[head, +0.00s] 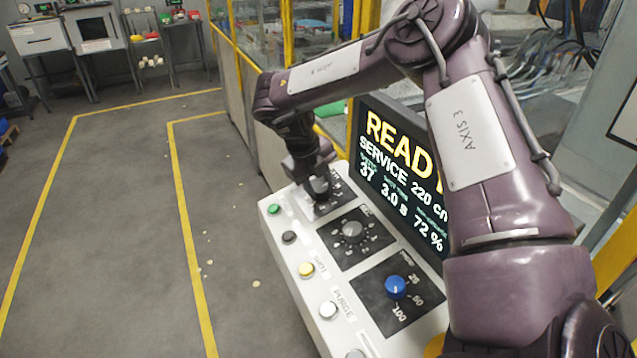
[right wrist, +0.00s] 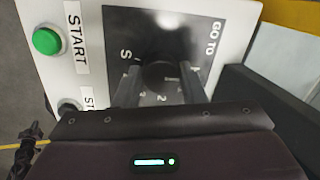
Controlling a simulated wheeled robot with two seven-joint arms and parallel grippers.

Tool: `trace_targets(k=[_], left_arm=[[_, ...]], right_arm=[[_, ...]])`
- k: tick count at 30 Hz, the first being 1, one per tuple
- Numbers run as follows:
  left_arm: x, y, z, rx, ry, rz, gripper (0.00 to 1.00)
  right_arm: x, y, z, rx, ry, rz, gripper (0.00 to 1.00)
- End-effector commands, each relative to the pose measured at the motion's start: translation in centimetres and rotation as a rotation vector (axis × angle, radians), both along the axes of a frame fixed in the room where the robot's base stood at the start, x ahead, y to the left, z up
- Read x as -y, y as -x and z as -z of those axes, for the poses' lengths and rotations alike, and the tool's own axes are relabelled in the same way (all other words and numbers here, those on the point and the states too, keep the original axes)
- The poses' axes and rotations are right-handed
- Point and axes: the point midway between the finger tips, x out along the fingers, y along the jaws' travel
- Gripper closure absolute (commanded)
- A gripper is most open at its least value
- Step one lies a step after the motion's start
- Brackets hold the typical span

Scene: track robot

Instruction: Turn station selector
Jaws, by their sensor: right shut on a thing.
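The station selector (right wrist: 160,74) is a dark round knob on a black plate marked "GO TO", with numbers and an "S" around it. In the head view it sits at the far end of the white control panel (head: 322,274), mostly hidden by my right gripper (head: 321,194). In the right wrist view my right gripper (right wrist: 162,85) has its two fingers on either side of the knob and is shut on it. The knob's exact pointing direction is hard to make out. My left gripper is not in view.
A grey dial (head: 352,231) and a blue knob (head: 396,287) sit nearer on the panel. Along its left edge are a green button (head: 273,209), a black button (head: 289,237), a yellow button (head: 306,269) and a white button (head: 328,310). A screen (head: 402,172) reading "READY" stands behind.

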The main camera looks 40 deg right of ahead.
Motion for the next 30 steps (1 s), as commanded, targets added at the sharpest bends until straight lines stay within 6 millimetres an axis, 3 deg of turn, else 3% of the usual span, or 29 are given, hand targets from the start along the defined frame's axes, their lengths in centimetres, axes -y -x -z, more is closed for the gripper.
trace_targets(k=[8, 9, 13, 23, 30], left_arm=[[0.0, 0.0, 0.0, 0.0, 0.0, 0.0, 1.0], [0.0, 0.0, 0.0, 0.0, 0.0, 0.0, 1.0], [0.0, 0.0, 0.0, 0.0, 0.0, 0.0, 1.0], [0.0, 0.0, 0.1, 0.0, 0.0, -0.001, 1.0], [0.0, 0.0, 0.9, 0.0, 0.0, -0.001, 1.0]], right_arm=[[0.1, -0.2, -0.3, 0.008, 0.004, 0.0, 0.86], [0.1, -0.2, -0.3, 0.008, 0.004, 0.0, 0.58], [0.1, -0.2, -0.2, 0.005, 0.003, 0.0, 0.41], [-0.1, -0.1, -0.4, 0.003, 0.001, 0.001, 0.41], [-1.2, -0.4, -3.7, 0.007, 0.0, 0.001, 0.41]])
